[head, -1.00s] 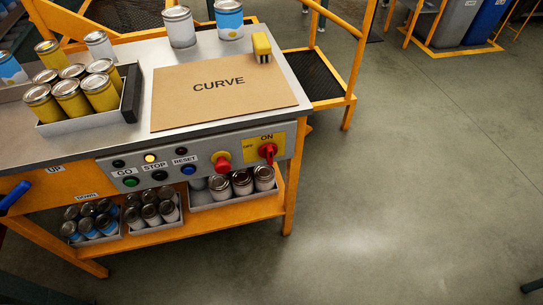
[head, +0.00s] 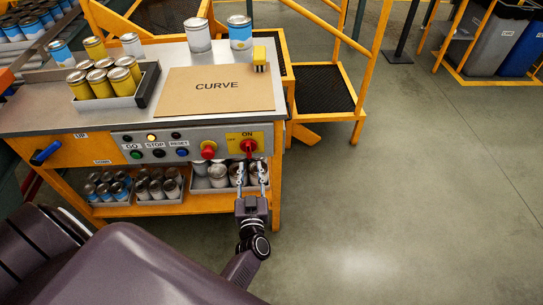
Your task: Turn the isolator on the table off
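The isolator (head: 249,146) is a red rotary handle on a yellow plate at the right end of the table's front panel (head: 190,146). ON is printed above it and OFF to its left. Its handle looks upright, in line with ON. My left gripper (head: 252,172) points up at the panel from just below the isolator. Its two fingers are apart with nothing between them, and I cannot tell whether the tips touch the handle. My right gripper is not in view.
A red mushroom button (head: 208,150) sits close left of the isolator, with GO, STOP and RESET buttons further left. Cans (head: 219,175) stand on the shelf behind my gripper. Yellow steps (head: 325,90) stand right of the table.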

